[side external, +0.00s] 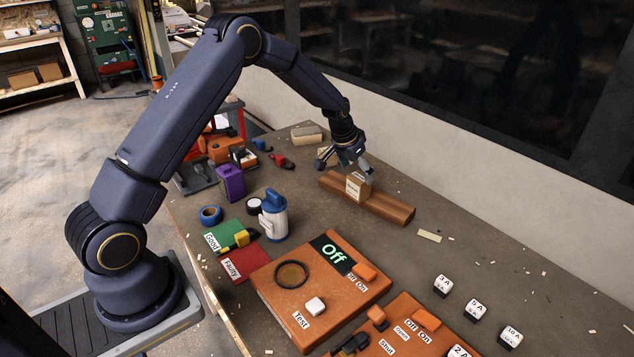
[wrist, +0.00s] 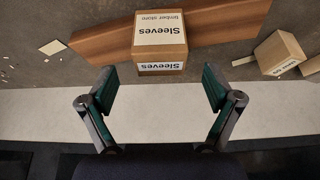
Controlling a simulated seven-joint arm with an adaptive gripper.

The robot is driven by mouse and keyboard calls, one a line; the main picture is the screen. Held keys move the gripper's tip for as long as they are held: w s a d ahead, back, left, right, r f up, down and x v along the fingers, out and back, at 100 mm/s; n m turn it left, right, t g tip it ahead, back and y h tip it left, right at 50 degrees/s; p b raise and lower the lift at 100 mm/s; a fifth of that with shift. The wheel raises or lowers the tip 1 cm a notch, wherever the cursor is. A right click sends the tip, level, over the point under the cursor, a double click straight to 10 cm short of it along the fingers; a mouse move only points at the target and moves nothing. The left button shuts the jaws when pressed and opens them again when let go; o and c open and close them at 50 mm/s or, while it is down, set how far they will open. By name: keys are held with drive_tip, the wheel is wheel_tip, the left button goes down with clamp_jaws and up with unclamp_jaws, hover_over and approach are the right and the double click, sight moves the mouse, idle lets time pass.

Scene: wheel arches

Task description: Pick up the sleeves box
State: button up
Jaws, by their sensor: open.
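The sleeves box (wrist: 160,52) is a small cardboard box with white labels reading "Sleeves", the top one also "timber store". It rests on a brown wooden plank (wrist: 225,22) near the wall side of the bench. In the side external view the box (side external: 358,187) stands on the plank (side external: 385,207), just below my gripper (side external: 347,165). In the wrist view my gripper (wrist: 159,90) is open, with its fingers apart on either side of the box's near end and nothing between the pads. No contact with the box shows.
A second labelled cardboard box (wrist: 279,53) stands right of the sleeves box in the wrist view. Orange panels (side external: 310,290), a blue-white canister (side external: 273,217) and a purple container (side external: 231,183) stand on the bench. The wall (side external: 450,150) runs close behind the plank.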

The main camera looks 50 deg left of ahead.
sight(358, 177)
drive_tip(key=x, duration=0.4)
drive_tip(key=shift+f, duration=0.45)
drive_tip(key=c, duration=1.4)
drive_tip(key=shift+r, duration=0.15)
